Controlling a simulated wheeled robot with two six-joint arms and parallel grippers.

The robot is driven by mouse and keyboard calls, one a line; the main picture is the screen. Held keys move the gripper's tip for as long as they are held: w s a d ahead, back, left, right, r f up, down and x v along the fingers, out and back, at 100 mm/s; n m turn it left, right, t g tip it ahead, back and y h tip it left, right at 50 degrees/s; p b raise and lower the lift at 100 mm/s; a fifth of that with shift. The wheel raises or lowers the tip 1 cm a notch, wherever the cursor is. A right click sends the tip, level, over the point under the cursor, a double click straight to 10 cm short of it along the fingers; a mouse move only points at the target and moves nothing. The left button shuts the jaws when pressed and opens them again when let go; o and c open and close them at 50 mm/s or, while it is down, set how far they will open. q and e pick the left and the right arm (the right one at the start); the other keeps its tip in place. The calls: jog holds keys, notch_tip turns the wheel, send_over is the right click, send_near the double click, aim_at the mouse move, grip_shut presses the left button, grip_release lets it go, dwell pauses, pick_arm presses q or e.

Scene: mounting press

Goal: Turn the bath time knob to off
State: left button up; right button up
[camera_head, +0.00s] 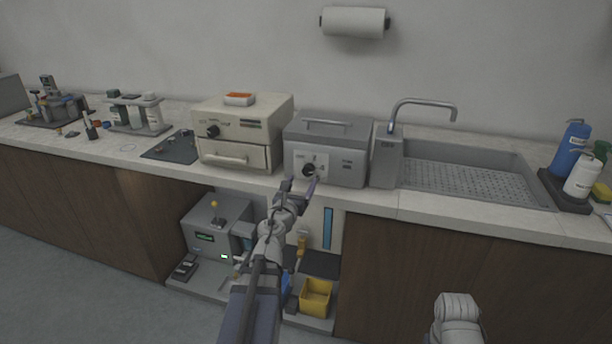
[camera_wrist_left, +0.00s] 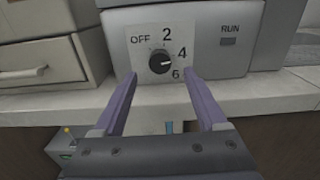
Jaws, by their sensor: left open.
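The bath time knob (camera_head: 309,170) is a round black dial on the front of a grey lidded box (camera_head: 358,163). In the left wrist view the knob (camera_wrist_left: 160,62) sits on a pale plate (camera_wrist_left: 137,52) marked OFF, 2, 4 and 6. Its light pointer mark faces right, around between 4 and 6. My left gripper (camera_head: 301,182) is open in front of the knob. In the wrist view its two purple fingers (camera_wrist_left: 159,74) stand apart, one to each side and slightly below the knob, with nothing between them. I cannot tell whether they touch the panel. My right gripper is not in view.
A cream oven-like box (camera_head: 235,158) stands left of the grey box. A tap (camera_head: 422,102) and sink (camera_head: 475,183) are to its right. The counter's front edge (camera_wrist_left: 200,103) runs just below. Under it are a grey unit (camera_head: 203,243) and a yellow bin (camera_head: 315,300).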

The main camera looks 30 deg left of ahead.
aim_at(307, 172)
pick_arm(q)
jog(key=x, duration=0.5)
jog(key=shift+w+a, duration=0.1)
grip_shut()
dwell(0.4)
